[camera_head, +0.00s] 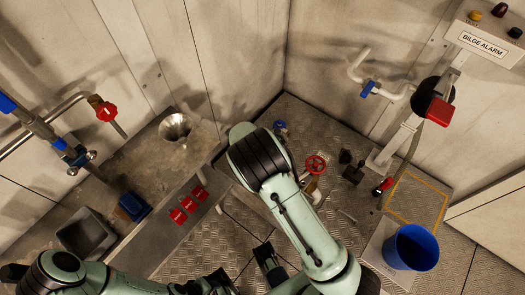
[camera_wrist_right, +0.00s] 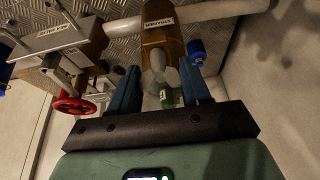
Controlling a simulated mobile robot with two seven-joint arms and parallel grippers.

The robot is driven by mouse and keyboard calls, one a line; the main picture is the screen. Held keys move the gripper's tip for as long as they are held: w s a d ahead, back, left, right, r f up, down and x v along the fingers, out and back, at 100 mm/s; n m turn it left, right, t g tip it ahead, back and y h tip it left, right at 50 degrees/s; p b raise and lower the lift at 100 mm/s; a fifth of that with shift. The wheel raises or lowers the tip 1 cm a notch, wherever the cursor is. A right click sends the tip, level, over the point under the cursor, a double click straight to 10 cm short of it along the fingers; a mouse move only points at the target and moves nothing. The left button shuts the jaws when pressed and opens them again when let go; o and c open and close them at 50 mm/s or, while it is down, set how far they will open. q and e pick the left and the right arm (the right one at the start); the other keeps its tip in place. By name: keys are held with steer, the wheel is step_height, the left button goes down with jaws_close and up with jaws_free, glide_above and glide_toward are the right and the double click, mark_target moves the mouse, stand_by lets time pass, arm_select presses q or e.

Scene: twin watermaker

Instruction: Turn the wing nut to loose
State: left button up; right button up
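In the right wrist view, a pale grey wing nut (camera_wrist_right: 158,71) with rounded lobes sits at the end of a brass body (camera_wrist_right: 163,40) with a white label. My right gripper (camera_wrist_right: 161,80) is open, with one blue finger on each side of the wing nut. I cannot tell whether either finger touches it. A small greenish part shows just beneath the nut, between the fingers. In the head view my right arm covers the wing nut and the right gripper.
A red handwheel (camera_wrist_right: 75,106) is left of the right gripper, and it also shows in the head view (camera_head: 315,164). A blue-capped part (camera_wrist_right: 197,50) is close on the right. White pipes run behind. A blue bucket (camera_head: 411,247) stands at the right.

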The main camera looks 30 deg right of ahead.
steer(key=shift+n, duration=0.4)
steer(key=n+t, duration=0.1)
steer(key=n, duration=0.1)
steer(key=shift+n+y, duration=0.3)
steer(key=shift+n, duration=0.1)
steer(key=n+t+y, duration=0.1)
steer(key=n, duration=0.2)
steer(key=shift+n, duration=0.4)
steer(key=n+y+b, duration=0.1)
steer(key=n, duration=0.2)
steer(key=n+y+b, duration=0.1)
steer(key=n, duration=0.2)
steer(key=shift+d+t, duration=0.1)
steer(key=shift+t, duration=0.3)
steer(key=shift+s+n+y, duration=0.1)
steer(key=shift+n+y, duration=0.4)
steer(key=shift+n, duration=0.4)
steer(key=shift+n+y+p, duration=0.6)
steer(key=shift+n+p, duration=0.7)
steer(key=shift+n, duration=0.1)
steer(key=shift+a, duration=0.2)
